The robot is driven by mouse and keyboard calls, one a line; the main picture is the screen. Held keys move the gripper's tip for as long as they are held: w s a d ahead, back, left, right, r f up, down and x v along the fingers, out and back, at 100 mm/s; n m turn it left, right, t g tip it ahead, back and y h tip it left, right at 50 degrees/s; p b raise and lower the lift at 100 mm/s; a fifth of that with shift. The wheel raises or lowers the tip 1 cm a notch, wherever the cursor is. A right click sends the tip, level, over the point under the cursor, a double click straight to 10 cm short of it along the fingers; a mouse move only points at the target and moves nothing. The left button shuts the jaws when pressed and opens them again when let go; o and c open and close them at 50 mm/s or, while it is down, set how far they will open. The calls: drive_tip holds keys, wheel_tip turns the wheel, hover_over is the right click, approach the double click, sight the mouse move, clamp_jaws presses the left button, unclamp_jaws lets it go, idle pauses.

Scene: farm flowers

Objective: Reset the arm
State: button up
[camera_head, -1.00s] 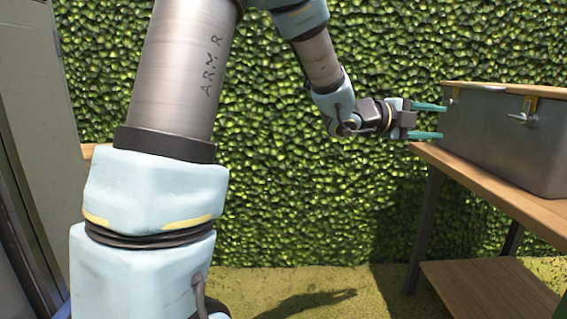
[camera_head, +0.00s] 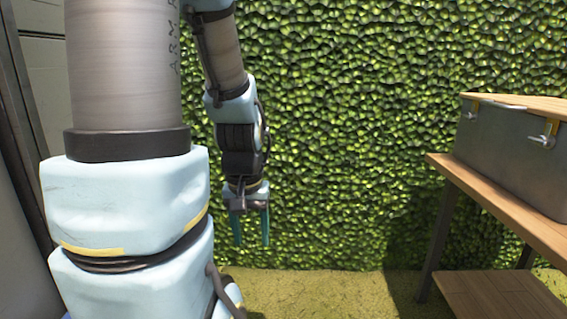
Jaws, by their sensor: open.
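My gripper (camera_head: 250,229) hangs at the end of my arm, left of the picture's middle, with its teal fingers pointing down. The fingers are apart and nothing is between them. It is in front of the green hedge (camera_head: 340,130), clear of the table and the box. My upper arm fills the left part of the view.
A grey metal box (camera_head: 505,150) with a wooden lid and metal latches stands on a wooden table (camera_head: 490,205) at the right. The table has a lower shelf (camera_head: 500,295). Grassy ground (camera_head: 330,292) between my arm and the table is free.

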wheel_tip(320, 180, up, 36)
drive_tip(key=p, duration=3.4)
drive_tip(key=shift+r, duration=0.1)
